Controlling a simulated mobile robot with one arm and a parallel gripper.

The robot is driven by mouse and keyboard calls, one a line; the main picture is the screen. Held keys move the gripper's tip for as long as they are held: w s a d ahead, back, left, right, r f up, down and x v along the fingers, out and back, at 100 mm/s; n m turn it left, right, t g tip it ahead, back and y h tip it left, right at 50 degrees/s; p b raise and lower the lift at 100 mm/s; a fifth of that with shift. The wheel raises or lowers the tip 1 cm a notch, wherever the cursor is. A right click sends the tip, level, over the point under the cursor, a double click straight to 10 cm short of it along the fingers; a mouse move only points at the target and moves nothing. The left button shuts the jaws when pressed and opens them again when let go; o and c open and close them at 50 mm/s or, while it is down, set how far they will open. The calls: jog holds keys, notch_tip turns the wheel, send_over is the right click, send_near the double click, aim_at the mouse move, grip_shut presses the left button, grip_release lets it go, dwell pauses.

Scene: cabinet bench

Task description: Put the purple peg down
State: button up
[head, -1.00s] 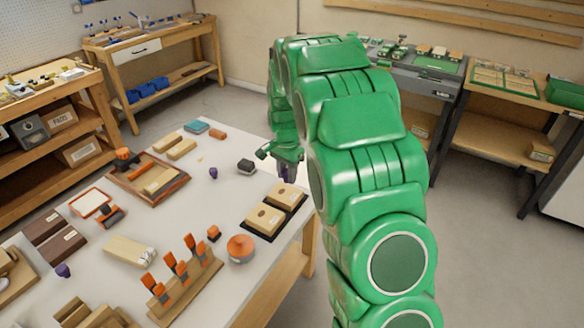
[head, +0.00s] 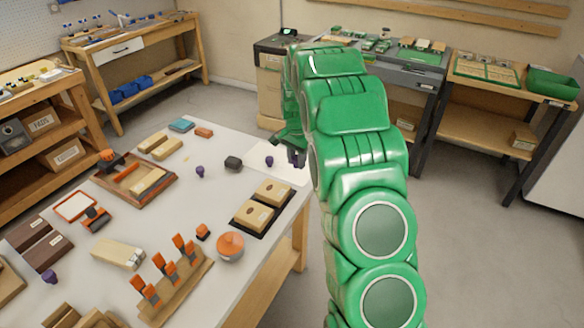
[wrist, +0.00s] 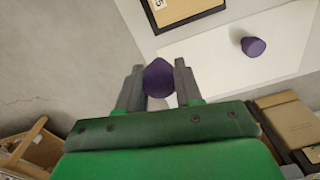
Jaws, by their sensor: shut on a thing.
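My gripper (head: 295,157) is shut on a purple peg (wrist: 158,78), which sits between the two grey fingers (wrist: 158,88) in the wrist view. It is near the far right edge of the table (head: 150,215). A second purple peg (head: 269,161) stands on a white sheet (head: 291,175) just left of my gripper; it also shows in the wrist view (wrist: 253,46). Another purple peg (head: 200,171) stands farther left, and one more (head: 50,277) is at the near left. I cannot tell how high the held peg is above the surface.
A dark tray with two tan blocks (head: 262,205) lies near the right table edge. A dark grey block (head: 233,163) is left of the white sheet. An orange round thing (head: 230,246) and a brush rack (head: 177,285) stand nearer. Bare white sheet shows around the standing peg.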

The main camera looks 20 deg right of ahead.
send_over(292, 174)
jog(key=s, duration=0.2)
jog(key=f, duration=0.6)
jog(key=shift+w+f, duration=0.1)
jog(key=shift+w, duration=0.15)
jog(key=shift+w+d+f, duration=0.1)
jog(key=shift+w+f, duration=0.45)
jog(key=shift+f, duration=1.75)
jog(key=shift+f, duration=0.1)
jog(key=o, duration=1)
